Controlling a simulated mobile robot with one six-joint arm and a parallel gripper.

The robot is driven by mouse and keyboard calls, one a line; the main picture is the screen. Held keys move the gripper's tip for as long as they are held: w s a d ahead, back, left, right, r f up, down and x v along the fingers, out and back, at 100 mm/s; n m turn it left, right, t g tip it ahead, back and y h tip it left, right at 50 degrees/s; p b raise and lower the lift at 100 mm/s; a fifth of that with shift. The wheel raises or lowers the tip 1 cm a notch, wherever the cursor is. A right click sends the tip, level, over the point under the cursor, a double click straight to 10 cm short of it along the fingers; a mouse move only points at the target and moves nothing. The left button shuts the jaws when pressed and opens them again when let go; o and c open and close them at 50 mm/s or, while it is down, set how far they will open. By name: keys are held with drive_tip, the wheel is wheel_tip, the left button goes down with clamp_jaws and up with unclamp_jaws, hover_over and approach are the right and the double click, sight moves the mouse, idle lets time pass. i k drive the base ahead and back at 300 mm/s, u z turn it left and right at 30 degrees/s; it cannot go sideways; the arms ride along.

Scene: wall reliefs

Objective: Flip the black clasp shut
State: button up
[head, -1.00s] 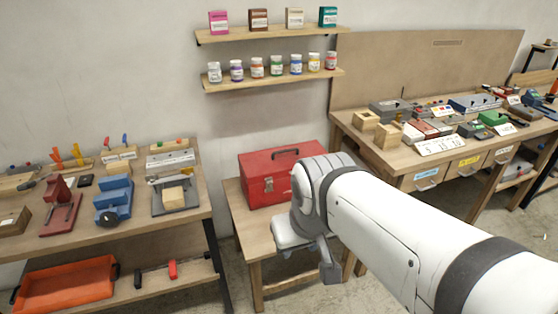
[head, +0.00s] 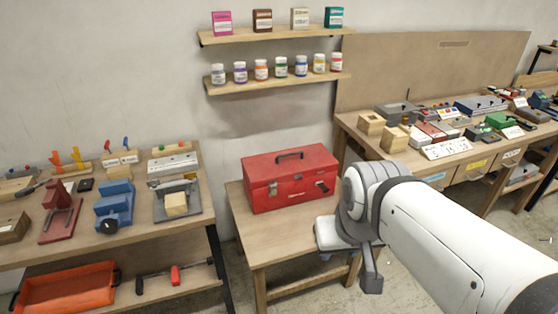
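The black clasp (head: 321,187) is on the right part of the front of a red toolbox (head: 290,178). It seems to stick out from the box front at a tilt, but it is too small to be sure. A silver latch (head: 272,189) is on the left part of the same front. The toolbox lid is down, with a dark handle on top. The end of my arm, with my gripper (head: 371,272), is to the right of and nearer than the toolbox, apart from the clasp. The fingers do not show clearly, so their opening is unclear.
The toolbox stands on a small wooden table (head: 250,238) with bare wood in front. A left bench (head: 150,235) holds blue and red clamps. A right bench (head: 400,158) holds blocks and small boxes. Two wall shelves (head: 275,85) carry jars and cartons.

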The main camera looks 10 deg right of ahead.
sight(322, 186)
drive_tip(key=u, duration=0.05)
drive_tip(key=i, duration=0.95)
drive_tip(key=z, duration=0.1)
